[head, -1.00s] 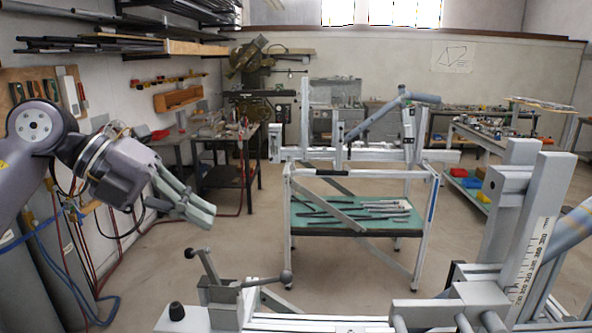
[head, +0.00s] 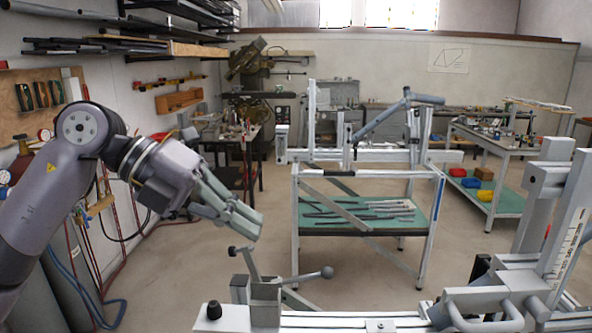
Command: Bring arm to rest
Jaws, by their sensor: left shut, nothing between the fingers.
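My left arm (head: 85,165) comes in from the left in the head view. Its gripper (head: 254,230) is shut and empty, pointing down and to the right. The fingertips appear just above and beside the lever (head: 246,262) of the clamp on the frame jig (head: 350,322) in the foreground. I cannot tell whether they touch it. My right gripper is not in view.
The jig's upright posts (head: 572,225) rise at the right. A wheeled stand with a green shelf (head: 340,228) is behind the jig. Gas cylinders and hoses (head: 85,265) are at the left. Open floor (head: 195,265) lies between.

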